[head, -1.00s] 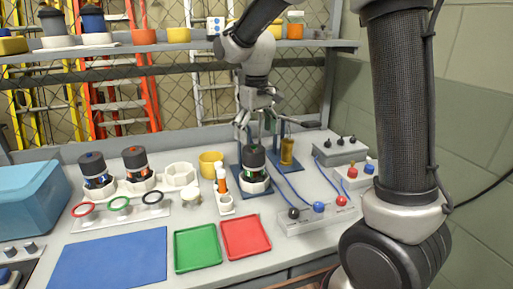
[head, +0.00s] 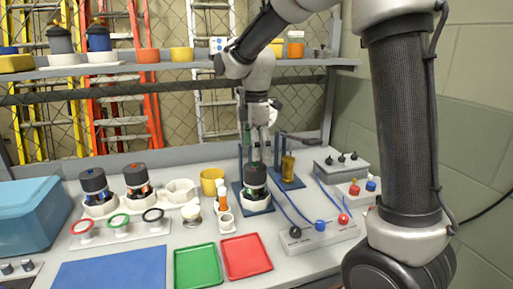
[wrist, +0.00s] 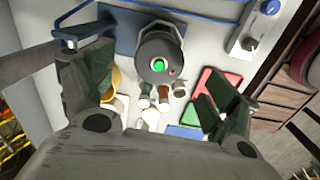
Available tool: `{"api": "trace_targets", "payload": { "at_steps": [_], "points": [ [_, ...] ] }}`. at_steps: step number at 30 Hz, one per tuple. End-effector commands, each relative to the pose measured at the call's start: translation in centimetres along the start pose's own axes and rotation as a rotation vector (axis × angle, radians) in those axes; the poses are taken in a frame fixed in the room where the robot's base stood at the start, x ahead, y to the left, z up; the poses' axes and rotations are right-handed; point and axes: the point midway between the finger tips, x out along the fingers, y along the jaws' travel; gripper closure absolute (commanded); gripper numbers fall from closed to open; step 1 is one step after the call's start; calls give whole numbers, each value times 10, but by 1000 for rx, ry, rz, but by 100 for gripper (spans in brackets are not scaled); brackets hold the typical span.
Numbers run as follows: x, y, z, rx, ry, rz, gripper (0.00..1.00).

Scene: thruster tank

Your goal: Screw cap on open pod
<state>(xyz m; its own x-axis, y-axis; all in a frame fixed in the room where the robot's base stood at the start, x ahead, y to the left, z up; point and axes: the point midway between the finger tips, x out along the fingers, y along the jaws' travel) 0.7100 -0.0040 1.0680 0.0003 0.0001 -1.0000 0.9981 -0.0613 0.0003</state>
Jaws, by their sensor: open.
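A pod with a dark round cap (head: 255,175) stands upright in a white collar on a blue stand (head: 267,209) at the middle of the bench. In the wrist view its cap (wrist: 150,48) is a dark disc with a green centre and a small red dot. I cannot tell how tightly the cap sits. My gripper (head: 261,153) is just above the cap, pointing down. In the wrist view my gripper (wrist: 158,84) is open and empty, its fingers wide apart on either side below the pod. The contact gap is unclear.
Two capped pods (head: 94,182) (head: 137,178) stand left in white holders near an empty white ring (head: 181,190). A yellow cup (head: 211,180), small bottles (head: 222,196), green tray (head: 197,267), red tray (head: 246,256) and blue mat (head: 112,270) lie around. Cabled boxes (head: 318,234) stand right.

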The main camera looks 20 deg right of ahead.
Motion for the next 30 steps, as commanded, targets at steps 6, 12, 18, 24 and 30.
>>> {"api": "trace_targets", "payload": {
  "at_steps": [6, 12, 18, 24, 30],
  "points": [
    [20, -1, 0, -33, -1, -4, 12],
    [53, -1, 0, -31, -1, -3, 12],
    [74, 0, 0, -30, -1, -2, 12],
    [78, 0, 0, -30, 0, 0, 12],
    [78, 0, 0, -30, 0, 0, 25]
  ]
}}
